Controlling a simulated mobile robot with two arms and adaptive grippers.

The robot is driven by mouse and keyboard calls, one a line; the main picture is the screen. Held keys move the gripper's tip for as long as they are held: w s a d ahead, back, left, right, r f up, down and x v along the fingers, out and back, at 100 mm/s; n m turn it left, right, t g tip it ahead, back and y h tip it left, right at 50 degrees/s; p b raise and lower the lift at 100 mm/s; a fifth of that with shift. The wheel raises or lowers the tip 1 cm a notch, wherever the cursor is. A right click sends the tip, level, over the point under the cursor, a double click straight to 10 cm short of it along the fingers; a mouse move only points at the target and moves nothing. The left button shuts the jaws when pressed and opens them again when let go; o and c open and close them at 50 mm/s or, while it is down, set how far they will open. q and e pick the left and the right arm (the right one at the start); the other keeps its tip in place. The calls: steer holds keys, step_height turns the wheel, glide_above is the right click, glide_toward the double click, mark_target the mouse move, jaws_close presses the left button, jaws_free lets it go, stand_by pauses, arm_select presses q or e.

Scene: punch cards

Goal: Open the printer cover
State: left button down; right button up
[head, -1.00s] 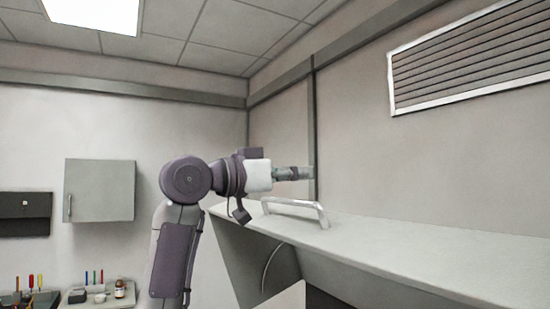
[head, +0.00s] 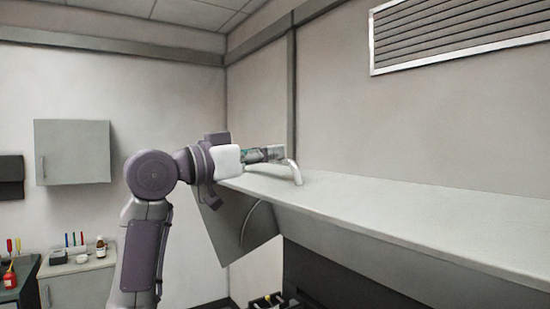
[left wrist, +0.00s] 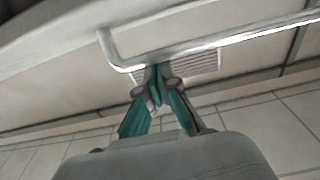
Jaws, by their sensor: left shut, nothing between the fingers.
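The printer cover (head: 400,212) is a long pale grey slab along the right wall in the head view. It stands raised, with a dark space under its front edge. Its curved metal handle (head: 296,173) is on top near the left end. My left gripper (head: 280,153) is shut and empty, with its tips beside the handle. The left wrist view shows the green-sided fingers (left wrist: 158,76) closed together just below the handle bar (left wrist: 215,41), which is not between them. I cannot tell whether they touch it. My right gripper is not in view.
Below the cover are a grey side panel (head: 238,228) and a dark interior (head: 325,275). A wall cabinet (head: 72,151) hangs at the left, above a counter (head: 75,268) with bottles and small tools. A vent (head: 455,38) is on the right wall.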

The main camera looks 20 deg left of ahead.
mark_target(248, 188)
arm_select(q)
steer(key=s+a+f+t+h+b, duration=0.1)
steer(key=s+a+f+b, duration=0.2)
steer(key=f+b, duration=0.2)
steer(key=shift+s+f+t+b, duration=0.25)
steer(key=shift+f+t+b, duration=0.1)
steer(key=shift+b, duration=0.65)
